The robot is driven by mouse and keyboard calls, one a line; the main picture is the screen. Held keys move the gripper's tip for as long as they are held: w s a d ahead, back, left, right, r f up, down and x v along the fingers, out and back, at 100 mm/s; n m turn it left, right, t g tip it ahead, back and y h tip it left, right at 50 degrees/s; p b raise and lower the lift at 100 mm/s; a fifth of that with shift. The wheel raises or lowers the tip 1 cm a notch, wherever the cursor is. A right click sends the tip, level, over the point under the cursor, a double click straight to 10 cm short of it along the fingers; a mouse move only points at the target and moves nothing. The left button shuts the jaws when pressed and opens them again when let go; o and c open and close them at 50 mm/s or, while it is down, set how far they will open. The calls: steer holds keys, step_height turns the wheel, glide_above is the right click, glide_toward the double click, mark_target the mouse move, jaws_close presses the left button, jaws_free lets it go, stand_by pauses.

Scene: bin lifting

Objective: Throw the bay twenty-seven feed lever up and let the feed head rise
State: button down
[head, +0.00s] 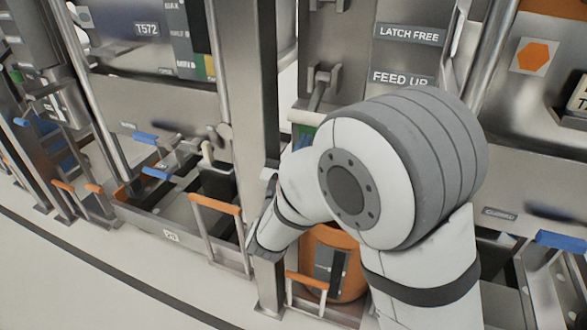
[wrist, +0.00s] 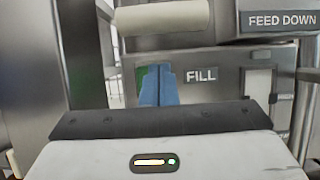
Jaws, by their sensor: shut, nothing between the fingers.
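The feed lever (head: 318,93) hangs from a bracket on a steel panel in the head view, beside the FEED UP plate (head: 400,78). Its cream handle (head: 305,117) is at the lower end. In the wrist view the handle (wrist: 162,18) lies crosswise near the top, left of the FEED DOWN plate (wrist: 281,21). My gripper (wrist: 158,85) shows as two blue fingers, shut together and empty, below the handle in that picture. In the head view my gripper (head: 302,138) is mostly hidden behind my arm, just below the handle. I cannot make out the feed head or a bay number twenty-seven.
A LATCH FREE plate (head: 409,34) is above FEED UP. A FILL label (wrist: 202,76) is behind my fingers. A steel post (head: 245,90) stands close left of my arm. An orange bin (head: 350,285) sits below. Open floor lies at the lower left.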

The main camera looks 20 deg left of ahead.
steer(key=shift+s+r, duration=0.25)
steer(key=shift+r, duration=0.95)
